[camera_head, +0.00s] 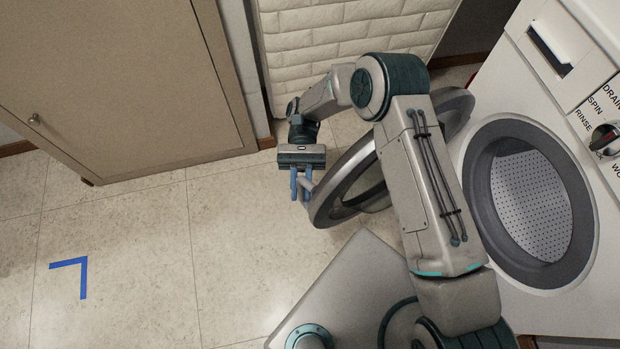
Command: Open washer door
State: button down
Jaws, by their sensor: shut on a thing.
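The white washer (596,262) stands at the right, turned at an angle. Its round opening shows a grey rim (481,208) and a perforated drum (530,205) inside. The washer door (324,207), a round grey ring with a glass middle, stands swung well out from the opening, to its left. My gripper (301,190) is at the door's left edge, its blue fingers shut on the door handle (306,184). My arm crosses in front of the door and hides its middle part and some of the hinge side.
A beige cabinet (110,80) with a small knob stands at the upper left. A white quilted panel (330,40) stands behind the door. A control dial (604,137) and a drawer recess (550,50) are on the washer. The tiled floor at the left is clear, with a blue corner mark (75,270).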

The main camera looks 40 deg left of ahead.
aim_at(363, 174)
jog(key=c, duration=1.7)
grip_release()
jog(key=shift+r, duration=0.2)
notch_tip(363, 174, up, 4)
jog(key=shift+r+p, duration=0.25)
jog(key=shift+p, duration=0.95)
jog(key=w+d+r+p, duration=0.1)
jog(key=w+d+r, duration=0.1)
jog(key=d, duration=0.1)
jog(key=w+d+r+p, duration=0.1)
jog(key=w+d+r, duration=0.1)
jog(key=d, duration=0.1)
jog(key=w+d+r+p, duration=0.1)
jog(key=w+d+r, duration=0.1)
jog(key=w+d, duration=0.1)
jog(key=shift+d, duration=0.3)
